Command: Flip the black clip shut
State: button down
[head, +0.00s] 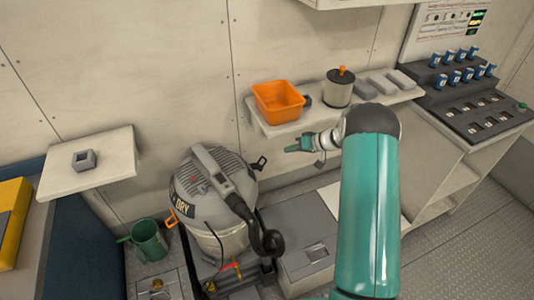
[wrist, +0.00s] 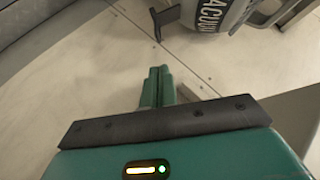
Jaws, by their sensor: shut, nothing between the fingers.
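The black clip (head: 259,163) sticks out from the right side of the grey wet/dry vacuum (head: 212,185), swung away from its body. In the wrist view the black clip (wrist: 166,18) shows at the top, beside the vacuum's lettered label (wrist: 213,15). My gripper (head: 288,150) is shut and empty, to the right of the clip and apart from it, pointing left. In the wrist view my gripper (wrist: 158,70) has its green fingers together, with a gap to the clip above them.
An orange clip (head: 172,217) sits on the vacuum's left side. A shelf (head: 300,124) above my gripper holds an orange bin (head: 278,101) and a canister (head: 339,91). A black hose (head: 250,222) hangs down the vacuum's front. A green jug (head: 148,241) stands to the left.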

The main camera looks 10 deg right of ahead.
send_near(258, 164)
jog(key=w, duration=0.1)
jog(key=w+a, duration=0.1)
jog(key=w, duration=0.2)
jog(key=shift+a+f, duration=0.25)
jog(key=shift+f, duration=0.1)
jog(key=shift+d+f, duration=0.1)
jog(key=shift+f, duration=0.05)
dwell(0.5)
jog(key=shift+w+f, duration=0.1)
